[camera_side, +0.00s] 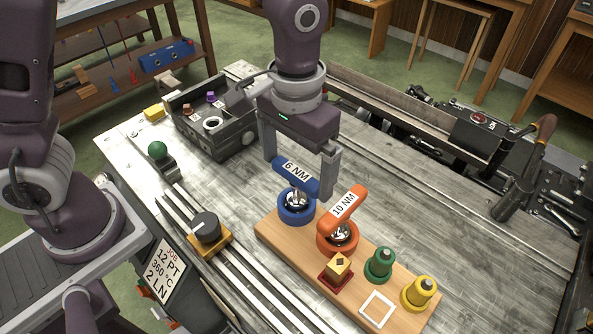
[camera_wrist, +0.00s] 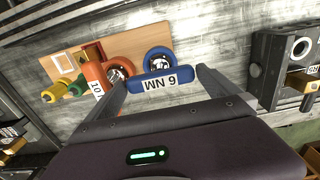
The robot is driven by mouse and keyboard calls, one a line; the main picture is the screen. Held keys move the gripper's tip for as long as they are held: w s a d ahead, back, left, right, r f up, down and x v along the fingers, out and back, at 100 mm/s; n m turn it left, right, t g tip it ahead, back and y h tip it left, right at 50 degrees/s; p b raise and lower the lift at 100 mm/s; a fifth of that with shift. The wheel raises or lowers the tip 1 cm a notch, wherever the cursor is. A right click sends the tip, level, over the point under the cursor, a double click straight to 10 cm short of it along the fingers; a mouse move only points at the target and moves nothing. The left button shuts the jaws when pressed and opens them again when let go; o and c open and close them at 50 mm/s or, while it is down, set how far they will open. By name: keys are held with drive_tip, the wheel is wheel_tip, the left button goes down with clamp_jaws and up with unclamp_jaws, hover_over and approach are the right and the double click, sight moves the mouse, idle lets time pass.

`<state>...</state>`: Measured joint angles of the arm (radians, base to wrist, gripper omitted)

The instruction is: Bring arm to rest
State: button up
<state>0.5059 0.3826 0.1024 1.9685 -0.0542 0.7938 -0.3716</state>
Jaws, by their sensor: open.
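My gripper (camera_side: 299,177) is open and points down over the wooden rack board (camera_side: 275,232). The blue driver handle (camera_side: 294,177), labelled 6 NM, lies crosswise between my two fingers. Its round blue holder (camera_side: 297,210) stands on the board. The wrist view also shows the blue handle (camera_wrist: 168,81) between the fingertips; whether they touch it I cannot tell. The orange driver handle (camera_side: 343,207), labelled 10 NM, sits in an orange holder (camera_side: 338,237) beside it, near my right finger in the side view.
Green (camera_side: 380,264) and yellow (camera_side: 419,292) pieces stand along the board. A black dial (camera_side: 207,229) and a job card (camera_side: 165,269) are at left. A dark box (camera_side: 215,130) with small parts stands behind. The metal bench (camera_side: 440,210) is clear right of the board.

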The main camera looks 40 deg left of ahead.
drive_tip(key=r, duration=0.4)
drive_tip(key=a+r, duration=0.1)
drive_tip(key=r, duration=0.1)
drive_tip(key=shift+s+a+r, duration=0.1)
drive_tip(key=shift+s+r, duration=0.15)
drive_tip(key=s+a+r+t, duration=0.2)
drive_tip(key=s+a+r, duration=0.1)
drive_tip(key=s+a, duration=0.3)
drive_tip(key=s+a+r+t, duration=0.3)
drive_tip(key=s+a, duration=0.3)
drive_tip(key=s, duration=0.2)
drive_tip(key=shift+s+a+t, duration=0.2)
drive_tip(key=shift+a+t, duration=0.1)
drive_tip(key=shift+a, duration=0.05)
